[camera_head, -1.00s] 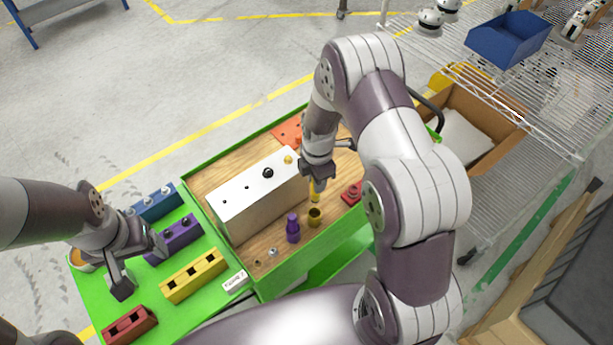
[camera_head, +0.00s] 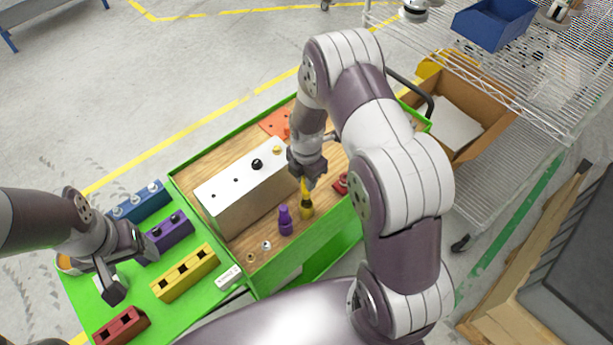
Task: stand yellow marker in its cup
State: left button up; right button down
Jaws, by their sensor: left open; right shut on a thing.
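The yellow marker (camera_head: 304,188) is upright below my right gripper (camera_head: 307,178), which is shut on its upper part. The marker's lower end meets the mouth of the yellow cup (camera_head: 306,210) on the wooden top; how deep it sits inside is hard to tell. A purple cup (camera_head: 285,225) with a purple piece in it stands just left of the yellow cup. My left gripper (camera_head: 128,272) is open and empty above the green panel, near the purple block.
A white-topped box (camera_head: 240,187) stands left of the cups on the wooden top. A red piece (camera_head: 341,183) lies to the right, partly behind my arm. Blue (camera_head: 140,203), purple (camera_head: 170,232), yellow (camera_head: 186,274) and red (camera_head: 121,327) blocks sit on the green panel (camera_head: 228,298).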

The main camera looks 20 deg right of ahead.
jog(key=shift+f, duration=0.1)
dwell(0.5)
jog(key=shift+f+b, duration=2.25)
jog(key=shift+f, duration=0.85)
jog(key=c, duration=0.8)
grip_release()
jog(key=shift+c, duration=0.2)
notch_tip(320, 180, up, 9)
jog(key=p, duration=0.7)
jog(key=shift+r+p, duration=0.2)
jog(key=shift+p, duration=0.1)
jog(key=shift+f, duration=0.15)
